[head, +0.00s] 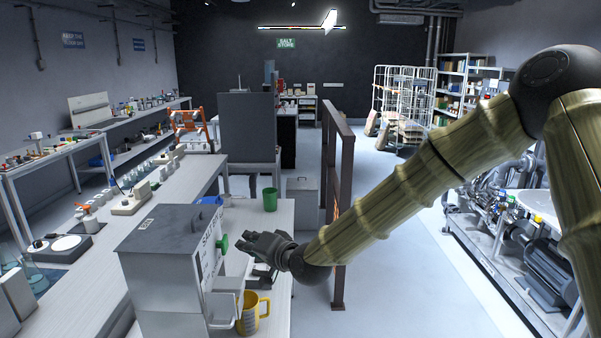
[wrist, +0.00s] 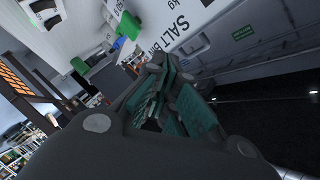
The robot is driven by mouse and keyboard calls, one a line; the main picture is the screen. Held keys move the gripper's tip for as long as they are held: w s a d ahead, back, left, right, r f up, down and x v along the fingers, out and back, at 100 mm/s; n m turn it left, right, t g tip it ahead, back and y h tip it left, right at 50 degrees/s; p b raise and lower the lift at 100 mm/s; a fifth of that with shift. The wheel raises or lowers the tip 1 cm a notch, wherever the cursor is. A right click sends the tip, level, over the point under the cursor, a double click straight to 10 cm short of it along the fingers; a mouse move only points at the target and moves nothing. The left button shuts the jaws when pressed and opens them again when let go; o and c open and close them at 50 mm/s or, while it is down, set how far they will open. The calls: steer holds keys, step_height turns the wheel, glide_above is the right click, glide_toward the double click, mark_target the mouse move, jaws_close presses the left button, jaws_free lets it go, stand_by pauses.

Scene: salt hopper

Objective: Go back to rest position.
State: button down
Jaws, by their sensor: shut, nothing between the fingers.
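My gripper (head: 262,243) is in front of the grey salt hopper (head: 160,240), to the right of its green knob (head: 222,243) and above the bench. The wrist view shows its fingers (wrist: 170,100) drawn together with nothing between them, and the hopper's lettered white face (wrist: 205,30) close behind. A gap shows between the fingers and the green knob (wrist: 79,66). A yellow mug (head: 250,316) stands upright at the hopper's front, below my gripper. What is in the mug cannot be seen.
A green cup (head: 270,199) stands on the bench (head: 285,215) behind my gripper. A brown post-and-rail barrier (head: 339,150) stands right of the bench, close to my arm. Pumps and pipes (head: 520,230) stand at the far right. Open floor (head: 400,270) lies between the barrier and the machinery.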

steer(key=s+d+f+g+h+b, duration=0.2)
steer(key=s+d+f, duration=0.35)
steer(key=f, duration=0.75)
steer(key=s+d+f+g+h+b, duration=0.15)
steer(key=s+d+f, duration=0.4)
steer(key=f, duration=0.75)
steer(key=s+d+f+g+h+b, duration=0.15)
steer(key=s+d+f, duration=0.45)
steer(key=f, duration=0.7)
steer(key=s+d+f+g+h+b, duration=0.1)
steer(key=s+d+f+g+h, duration=0.1)
steer(key=s+d+f, duration=0.4)
steer(key=s+d+f+n+g+h+b, duration=0.1)
steer(key=s+d+f, duration=0.5)
steer(key=s, duration=0.8)
steer(key=s+d+f+n+g+h+b, duration=0.1)
steer(key=s+d+f+g+h+b, duration=0.1)
steer(key=s+d+f, duration=0.4)
steer(key=s+d+h+b, duration=0.1)
steer(key=s, duration=0.3)
steer(key=shift+s+g, duration=0.2)
steer(key=shift+g, duration=0.1)
steer(key=shift+d, duration=0.1)
